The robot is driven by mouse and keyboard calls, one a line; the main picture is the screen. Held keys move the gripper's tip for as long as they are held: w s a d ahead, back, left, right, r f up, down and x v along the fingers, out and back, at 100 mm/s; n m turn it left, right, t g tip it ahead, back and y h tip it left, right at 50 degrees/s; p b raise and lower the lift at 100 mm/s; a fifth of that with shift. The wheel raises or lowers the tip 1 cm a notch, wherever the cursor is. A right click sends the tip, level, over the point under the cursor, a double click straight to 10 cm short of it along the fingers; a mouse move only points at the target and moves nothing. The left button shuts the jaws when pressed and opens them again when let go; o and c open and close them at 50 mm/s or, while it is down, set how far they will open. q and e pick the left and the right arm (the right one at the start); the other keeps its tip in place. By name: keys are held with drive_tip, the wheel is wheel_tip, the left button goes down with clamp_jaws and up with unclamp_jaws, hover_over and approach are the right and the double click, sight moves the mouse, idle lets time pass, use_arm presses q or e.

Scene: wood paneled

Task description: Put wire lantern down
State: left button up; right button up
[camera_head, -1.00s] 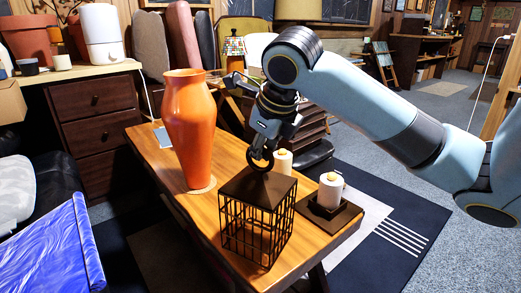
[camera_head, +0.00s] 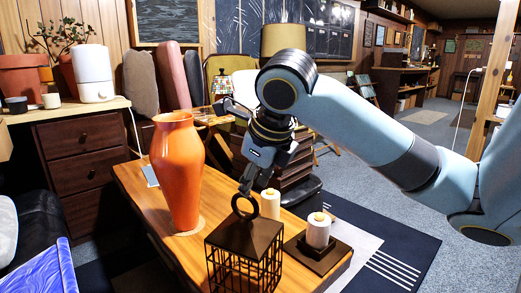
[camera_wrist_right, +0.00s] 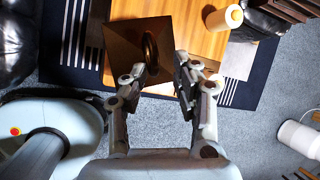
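The wire lantern (camera_head: 246,248) is a dark wire cage with a pyramid roof and a ring on top. It stands upright at the near end of the wooden table (camera_head: 150,190); its bottom is cut off by the picture edge. My right gripper (camera_head: 247,184) is just above the lantern's ring. In the right wrist view its two fingers (camera_wrist_right: 160,82) are spread apart with nothing between them. The ring (camera_wrist_right: 150,48) and the roof (camera_wrist_right: 125,42) show beyond the fingertips, toward the left finger. My left gripper is in neither view.
A tall orange vase (camera_head: 178,170) stands left of the lantern. A white candle (camera_head: 318,232) on a dark square base (camera_head: 315,255) is close on the right, and another white candle (camera_head: 270,204) is behind. A dark drawer cabinet (camera_head: 85,165) is at the left.

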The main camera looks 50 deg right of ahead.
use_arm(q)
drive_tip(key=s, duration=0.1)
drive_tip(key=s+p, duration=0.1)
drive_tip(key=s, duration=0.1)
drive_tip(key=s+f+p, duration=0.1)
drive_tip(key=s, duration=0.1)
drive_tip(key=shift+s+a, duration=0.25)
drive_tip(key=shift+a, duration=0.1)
use_arm(e)
drive_tip(key=v, duration=0.6)
drive_tip(key=shift+r, duration=0.25)
drive_tip(key=shift+s+f, duration=0.1)
drive_tip(key=shift+s, duration=0.05)
